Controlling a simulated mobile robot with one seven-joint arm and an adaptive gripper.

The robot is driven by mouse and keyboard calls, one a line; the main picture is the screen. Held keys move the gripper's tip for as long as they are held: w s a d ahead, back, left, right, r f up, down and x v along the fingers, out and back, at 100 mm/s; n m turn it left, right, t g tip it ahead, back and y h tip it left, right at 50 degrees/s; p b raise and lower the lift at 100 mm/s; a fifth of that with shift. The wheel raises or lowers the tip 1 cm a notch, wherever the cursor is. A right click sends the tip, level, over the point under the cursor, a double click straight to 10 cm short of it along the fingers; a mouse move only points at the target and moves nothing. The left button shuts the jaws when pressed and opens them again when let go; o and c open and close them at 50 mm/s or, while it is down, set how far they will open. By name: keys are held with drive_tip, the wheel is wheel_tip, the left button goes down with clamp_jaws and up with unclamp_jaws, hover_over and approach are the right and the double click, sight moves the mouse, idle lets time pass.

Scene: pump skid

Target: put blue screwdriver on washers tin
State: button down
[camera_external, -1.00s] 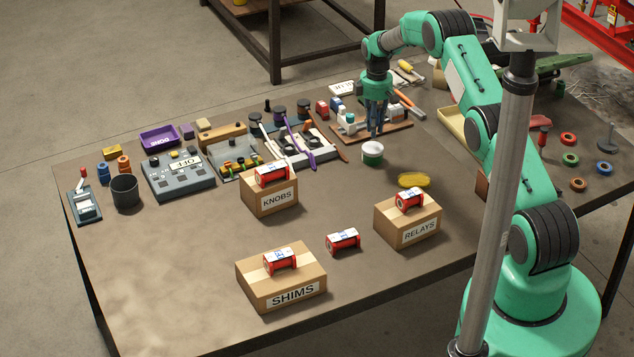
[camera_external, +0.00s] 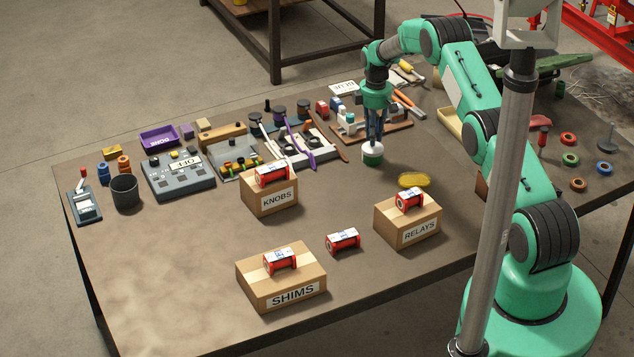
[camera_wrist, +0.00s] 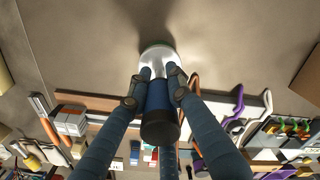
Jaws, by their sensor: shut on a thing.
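My gripper (camera_external: 373,143) is low over a small round tin (camera_external: 372,159), white on top and green below, near the middle of the table. In the wrist view my gripper (camera_wrist: 160,82) is shut around a blue cylinder with a black end, which looks like the handle of the blue screwdriver (camera_wrist: 158,100). The tin's pale round top (camera_wrist: 157,56) shows just beyond the fingertips. I cannot tell whether the screwdriver touches the tin. No washers label is readable.
Boxes marked KNOBS (camera_external: 276,201), RELAYS (camera_external: 420,231) and SHIMS (camera_external: 293,294) stand nearer the camera, with red-and-white cylinders on top. A yellow disc (camera_external: 414,180) lies right of the tin. Crowded trays and tools fill the back. The front left table is clear.

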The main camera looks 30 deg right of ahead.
drive_tip(key=shift+f, duration=0.1)
idle(0.3)
drive_tip(key=c, duration=1.6)
unclamp_jaws()
drive_tip(key=shift+r+b, duration=0.45)
drive_tip(key=shift+r, duration=5.65)
drive_tip(key=shift+r, duration=0.15)
